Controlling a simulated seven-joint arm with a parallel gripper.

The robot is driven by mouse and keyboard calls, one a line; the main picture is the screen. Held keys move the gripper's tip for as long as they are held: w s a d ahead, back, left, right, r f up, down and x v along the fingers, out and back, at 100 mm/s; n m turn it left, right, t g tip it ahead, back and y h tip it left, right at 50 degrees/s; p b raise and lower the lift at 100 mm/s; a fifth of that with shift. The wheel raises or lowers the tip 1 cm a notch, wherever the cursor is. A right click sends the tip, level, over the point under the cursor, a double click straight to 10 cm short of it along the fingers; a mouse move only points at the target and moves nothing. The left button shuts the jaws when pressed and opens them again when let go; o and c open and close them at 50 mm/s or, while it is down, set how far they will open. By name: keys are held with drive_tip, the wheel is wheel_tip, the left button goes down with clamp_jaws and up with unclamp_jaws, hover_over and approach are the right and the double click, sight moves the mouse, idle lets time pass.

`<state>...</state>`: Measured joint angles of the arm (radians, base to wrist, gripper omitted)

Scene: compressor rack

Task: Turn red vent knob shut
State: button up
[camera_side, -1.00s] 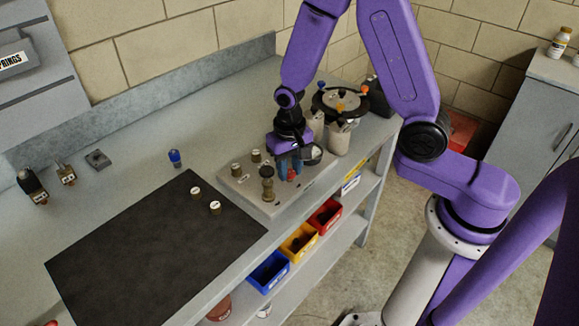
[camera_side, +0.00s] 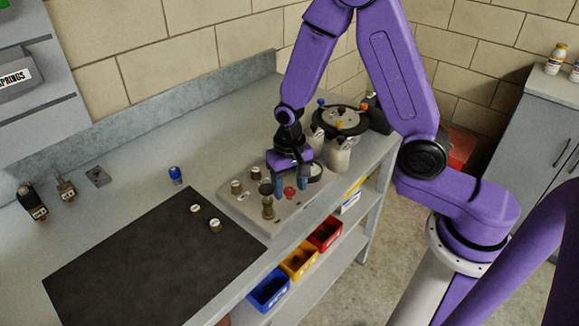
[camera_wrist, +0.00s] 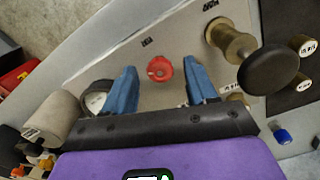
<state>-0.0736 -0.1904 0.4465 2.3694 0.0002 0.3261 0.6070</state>
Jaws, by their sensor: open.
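The red vent knob (camera_side: 290,192) is a small round red knob on a light metal plate (camera_side: 250,213) on the bench. In the wrist view the red knob (camera_wrist: 159,69) lies between and just beyond my two blue fingertips, with a gap on each side. My gripper (camera_side: 291,188) is open above the plate and holds nothing; it also shows in the wrist view (camera_wrist: 162,78). I cannot tell the knob's turn position.
A tall brass valve with a dark round top (camera_wrist: 270,70) stands close beside my gripper. A round gauge (camera_wrist: 97,97) sits on the other side. Brass weights (camera_side: 215,226) stand on the black mat (camera_side: 140,265). Coloured bins (camera_side: 298,262) are on the shelf below.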

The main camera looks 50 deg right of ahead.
sight(290, 190)
wheel_tip(290, 190, up, 17)
drive_tip(key=shift+r, duration=0.15)
idle(0.5)
drive_tip(key=s+d+f+n, duration=0.1)
drive_tip(key=s+n, duration=0.7)
drive_tip(key=s, duration=0.3)
drive_tip(key=s+d+f+n, duration=0.1)
drive_tip(key=s+n, duration=0.7)
drive_tip(key=s, duration=0.3)
drive_tip(key=shift+d+f+n, duration=0.25)
drive_tip(key=shift+f+n, duration=0.05)
drive_tip(key=shift+f, duration=0.1)
